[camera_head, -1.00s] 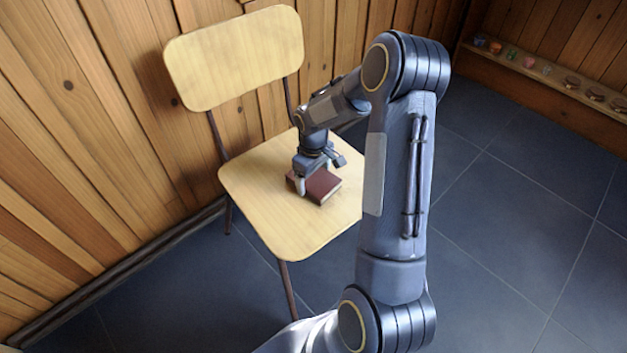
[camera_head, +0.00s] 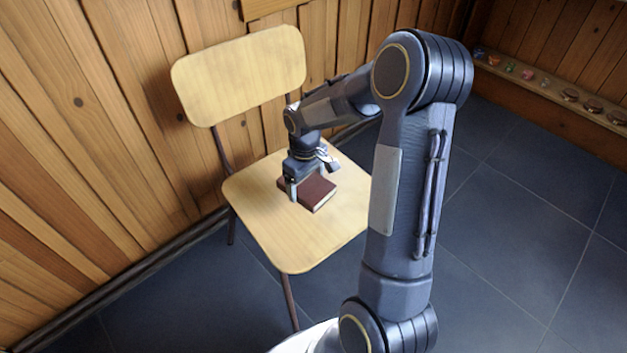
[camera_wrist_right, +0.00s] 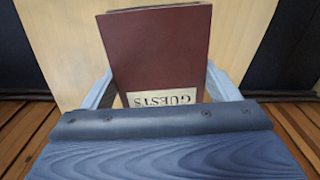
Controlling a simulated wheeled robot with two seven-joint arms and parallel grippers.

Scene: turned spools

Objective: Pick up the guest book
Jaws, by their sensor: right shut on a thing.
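The guest book (camera_head: 318,191) is a dark red book with pale page edges, at the wooden chair's seat (camera_head: 290,240) in the head view. I cannot tell whether it touches the seat or hangs just above it. My right gripper (camera_head: 311,178) comes down over the book from above and is shut on it, one finger on each side. In the right wrist view the book's cover (camera_wrist_right: 160,50) carries a pale label reading "GUESTS" (camera_wrist_right: 162,97), upside down, between the two fingers (camera_wrist_right: 160,88). My left gripper is not in view.
The chair's backrest (camera_head: 240,75) stands behind the book, near the plank wall (camera_head: 80,130). A low wooden ledge (camera_head: 545,88) at the upper right bears several small items. The dark tiled floor (camera_head: 520,230) at the right is clear. My right arm covers part of the seat's right side.

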